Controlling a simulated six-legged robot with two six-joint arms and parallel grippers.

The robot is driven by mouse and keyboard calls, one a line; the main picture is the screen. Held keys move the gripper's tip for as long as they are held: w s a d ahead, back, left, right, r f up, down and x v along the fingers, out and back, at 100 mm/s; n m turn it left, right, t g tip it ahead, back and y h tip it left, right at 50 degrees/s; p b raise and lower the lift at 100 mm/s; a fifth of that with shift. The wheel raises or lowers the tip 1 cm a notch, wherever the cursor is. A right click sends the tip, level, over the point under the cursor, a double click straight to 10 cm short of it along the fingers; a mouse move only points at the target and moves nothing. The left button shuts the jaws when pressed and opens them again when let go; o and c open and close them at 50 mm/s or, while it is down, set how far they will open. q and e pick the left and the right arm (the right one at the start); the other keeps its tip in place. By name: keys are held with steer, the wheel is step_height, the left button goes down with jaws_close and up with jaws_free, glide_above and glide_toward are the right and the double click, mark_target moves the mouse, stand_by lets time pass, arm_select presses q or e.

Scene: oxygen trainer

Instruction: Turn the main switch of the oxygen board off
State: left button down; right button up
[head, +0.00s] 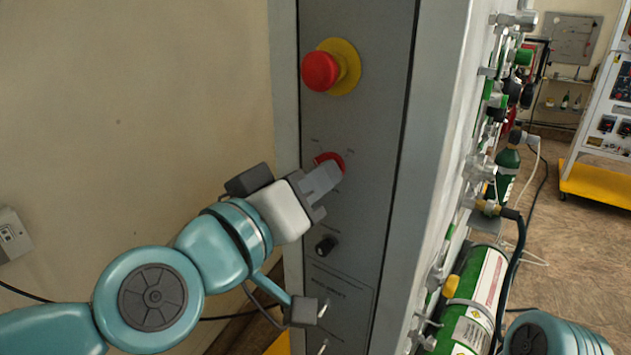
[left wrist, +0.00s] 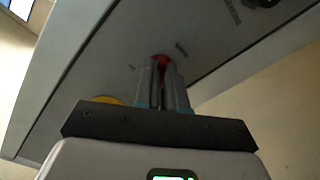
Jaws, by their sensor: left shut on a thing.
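The oxygen board's grey side panel (head: 385,120) stands upright in the middle of the head view. The main switch (head: 329,159), a red rotary knob, sits on it below the emergency button. My left gripper (head: 335,174) is at the switch and shut on it, its fingers covering most of the knob. In the left wrist view the two fingers (left wrist: 161,85) point at the panel, with a bit of the red switch (left wrist: 160,58) showing at their tips. The switch's exact angle is hidden. My right gripper is not in view.
A red emergency button (head: 320,71) on a yellow base is above the switch. A small black knob (head: 326,245) and small metal toggles (head: 322,309) are below. Green cylinders (head: 474,295) and valves line the board's right side. A wall socket box (head: 12,235) is at far left.

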arm_select(q)
steer(key=shift+n, duration=0.9)
steer(key=c, duration=1.2)
jaws_free()
steer(key=p+v, duration=0.5)
steer(key=v, duration=1.1)
steer(key=shift+p, duration=0.35)
steer(key=shift+s+a, duration=0.1)
steer(key=shift+s, duration=0.05)
